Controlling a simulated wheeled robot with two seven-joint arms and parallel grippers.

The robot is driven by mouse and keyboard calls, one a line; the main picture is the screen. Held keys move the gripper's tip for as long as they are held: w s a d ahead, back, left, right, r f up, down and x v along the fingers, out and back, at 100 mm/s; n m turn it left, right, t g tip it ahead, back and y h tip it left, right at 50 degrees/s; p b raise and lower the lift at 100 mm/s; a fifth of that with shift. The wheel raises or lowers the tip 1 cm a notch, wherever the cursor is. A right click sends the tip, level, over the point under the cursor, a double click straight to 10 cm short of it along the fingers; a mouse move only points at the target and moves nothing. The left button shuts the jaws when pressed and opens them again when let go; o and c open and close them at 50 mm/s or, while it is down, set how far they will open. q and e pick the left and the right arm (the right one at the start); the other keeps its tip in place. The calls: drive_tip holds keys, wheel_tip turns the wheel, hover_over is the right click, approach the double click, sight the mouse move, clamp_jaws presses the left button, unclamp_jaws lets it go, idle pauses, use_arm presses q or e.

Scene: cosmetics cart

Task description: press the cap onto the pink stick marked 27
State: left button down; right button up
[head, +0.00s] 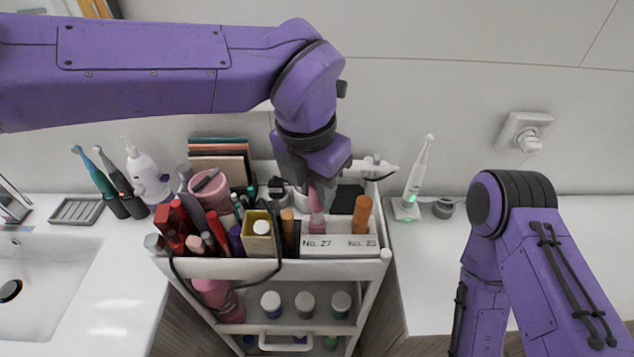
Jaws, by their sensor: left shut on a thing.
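The pink stick (317,226) stands upright in a white holder (340,250), behind the label "No. 27". My left gripper (314,192) points down right above it, shut on a pink piece that looks like the cap. An orange stick (362,213) stands in the same holder to the right, behind another label. My right arm comes in at the right, and its gripper is out of view.
The white cart (345,270) is crowded left of the holder with red tubes, a yellow box (258,236) and a dark cable. An electric toothbrush (417,175) stands on the counter to the right. A sink (45,275) is at the left. The right counter is mostly free.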

sight(317, 202)
use_arm(q)
drive_tip(key=shift+f+b, duration=1.2)
drive_tip(key=shift+f, duration=0.7)
idle(0.9)
idle(0.4)
drive_tip(key=shift+c, duration=1.7)
unclamp_jaws()
drive_tip(key=shift+r, duration=0.1)
wheel_tip(317, 202, up, 8)
drive_tip(key=p, duration=0.7)
drive_tip(key=shift+p, duration=0.3)
clamp_jaws()
